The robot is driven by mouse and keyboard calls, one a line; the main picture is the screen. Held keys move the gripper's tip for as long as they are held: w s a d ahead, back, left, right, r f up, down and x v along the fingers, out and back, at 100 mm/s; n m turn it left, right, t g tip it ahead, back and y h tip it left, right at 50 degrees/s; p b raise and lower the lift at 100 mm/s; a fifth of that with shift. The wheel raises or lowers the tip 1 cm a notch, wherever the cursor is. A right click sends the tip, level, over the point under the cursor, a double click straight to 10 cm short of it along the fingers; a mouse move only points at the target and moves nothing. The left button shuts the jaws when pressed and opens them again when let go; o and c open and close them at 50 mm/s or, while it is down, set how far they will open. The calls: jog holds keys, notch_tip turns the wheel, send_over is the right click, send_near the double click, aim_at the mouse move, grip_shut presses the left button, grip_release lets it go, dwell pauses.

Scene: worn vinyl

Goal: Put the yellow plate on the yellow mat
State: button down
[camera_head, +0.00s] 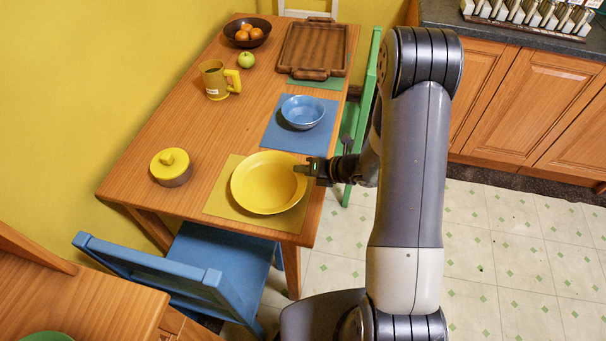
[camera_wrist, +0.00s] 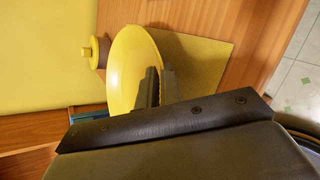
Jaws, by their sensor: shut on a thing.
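The yellow plate (camera_head: 265,184) is over the yellow mat (camera_head: 225,206) near the front end of the wooden table in the head view. My gripper (camera_head: 303,169) is shut on the plate's right rim. In the wrist view the plate (camera_wrist: 128,65) shows beside my gripper fingers (camera_wrist: 158,88), with the mat (camera_wrist: 205,62) to the right and a dark shadow between them. The plate looks a little above the mat, but I cannot tell the exact gap. The fingers hide part of the rim.
A yellow-lidded pot (camera_head: 171,168) stands left of the mat. A blue bowl (camera_head: 303,112) sits on a blue mat (camera_head: 270,135) behind. A mug (camera_head: 215,80), an apple (camera_head: 246,60), a fruit bowl (camera_head: 247,33) and a wooden tray (camera_head: 312,48) are farther back. Blue chair (camera_head: 200,275) in front.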

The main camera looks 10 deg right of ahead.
jog(key=shift+f, duration=1.25)
jog(key=shift+f, duration=0.1)
jog(key=c, duration=1.9)
grip_release()
jog(key=v, duration=1.2)
